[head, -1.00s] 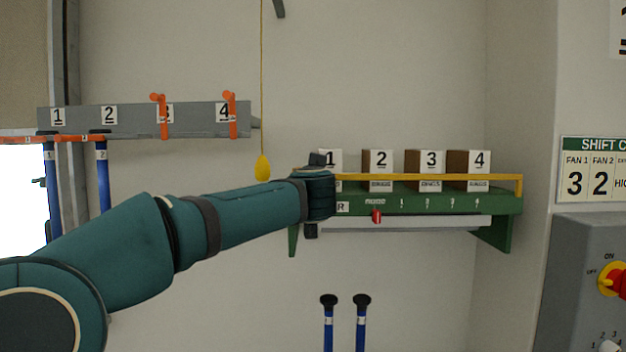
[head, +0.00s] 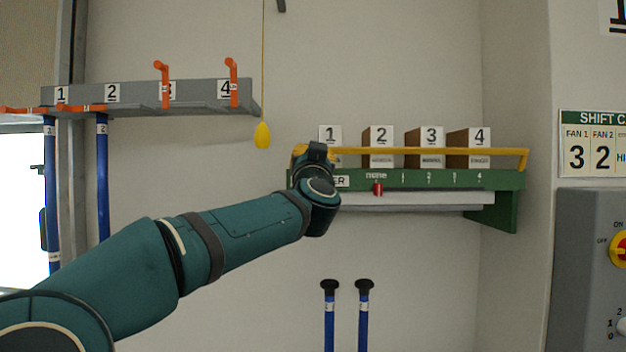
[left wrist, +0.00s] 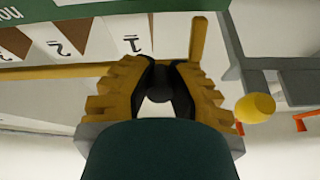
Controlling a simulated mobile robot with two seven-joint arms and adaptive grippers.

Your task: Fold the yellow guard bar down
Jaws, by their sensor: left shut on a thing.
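The yellow guard bar (head: 460,151) runs level across the front of the numbered boxes on the green shelf, above the shelf's front face. Its short right end arm slopes down to the shelf. My left gripper (head: 312,153) is at the bar's left end, with the wrist below it hiding that corner. In the left wrist view the bar (left wrist: 50,72) reaches the gripper from the left, and a yellow arm (left wrist: 197,40) rises just beyond the fingers. My right gripper is not in view.
The green shelf (head: 505,182) carries boxes marked 1 to 4 and a small red selector (head: 378,189). A yellow pull knob (head: 262,135) hangs on a cord left of the gripper. A grey rack (head: 195,92) is on the left wall. Two black-topped blue rods stand below.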

